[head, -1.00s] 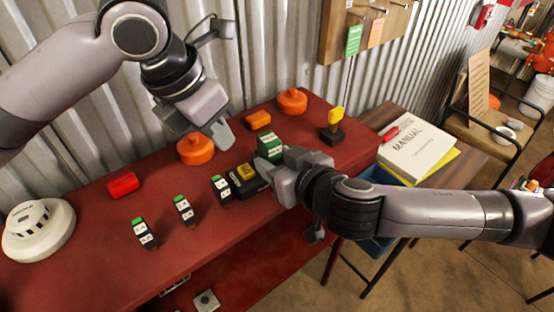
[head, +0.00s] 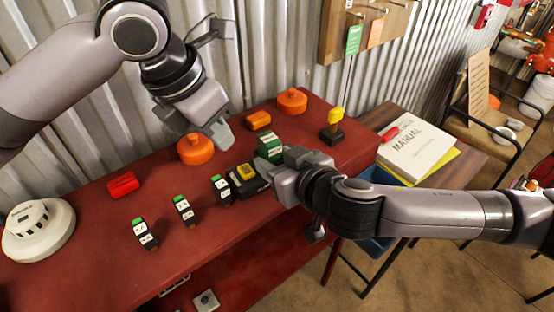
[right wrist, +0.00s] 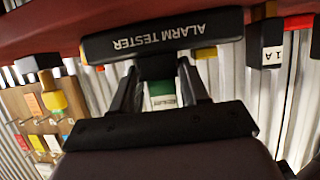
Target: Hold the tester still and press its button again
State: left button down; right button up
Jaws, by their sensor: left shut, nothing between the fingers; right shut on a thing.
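The tester (head: 262,186) is a dark device with a yellow patch on its top, lying on the red bench. In the right wrist view its edge reads ALARM TESTER (right wrist: 160,32). My right gripper (head: 277,184) is shut on the tester's right side; its fingers (right wrist: 160,75) meet the tester in the right wrist view. My left gripper (head: 222,140) is shut and empty. It hangs above the bench, behind and left of the tester, apart from it.
On the red bench (head: 100,260) stand several small black-and-white blocks with green tops (head: 183,210), a green box (head: 270,148), orange caps (head: 292,101), a red block (head: 123,185), a white detector (head: 38,230) and a yellow-topped black piece (head: 333,126). A manual (head: 415,150) lies to the right.

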aim_at(240, 170)
dwell(0.7)
pick_arm(q)
jog(key=w+m+h, duration=0.1)
jog(key=m+h, duration=0.1)
jog(key=m, duration=0.8)
jog(key=w+d+r+m+h, duration=0.1)
jog(key=m+h, duration=0.1)
jog(key=m, duration=0.9)
jog(key=d+r+m+h, duration=0.1)
jog(key=m+h, duration=0.1)
jog(key=m, duration=0.9)
jog(key=shift+w, duration=0.4)
jog(key=shift+f, duration=0.1)
jog(key=shift+f, duration=4.35)
